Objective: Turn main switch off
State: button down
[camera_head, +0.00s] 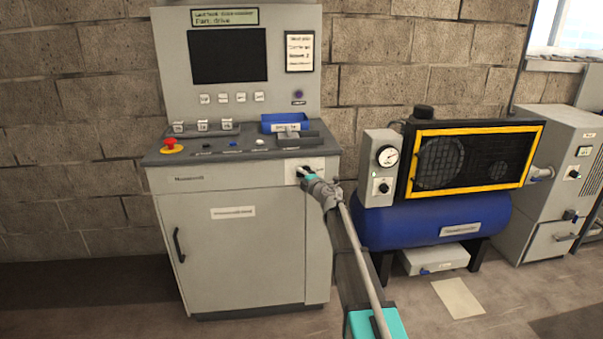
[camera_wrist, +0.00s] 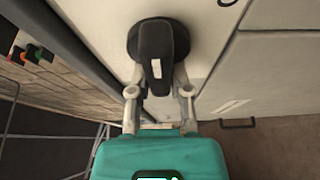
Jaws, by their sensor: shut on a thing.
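The main switch is a black rotary knob on a round black base (camera_wrist: 157,47), on the front panel of the grey cabinet. In the wrist view its grip runs up and down the picture, with its near end between my fingers. In the head view the switch (camera_head: 301,172) is at the cabinet's upper right front and is partly hidden by my gripper. My gripper (camera_head: 307,177) reaches it from the front. In the wrist view the fingers of my gripper (camera_wrist: 159,88) are shut on the knob, one on each side.
A blue compressor tank (camera_head: 430,222) stands close on the right of my arm. Floor in front of the cabinet is clear.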

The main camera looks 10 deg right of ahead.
dwell(0.5)
jog(key=c, duration=0.6)
grip_release()
jog(key=shift+f, duration=0.1)
jog(key=shift+o, duration=0.2)
jog(key=v, duration=1.2)
jog(key=shift+d, duration=0.15)
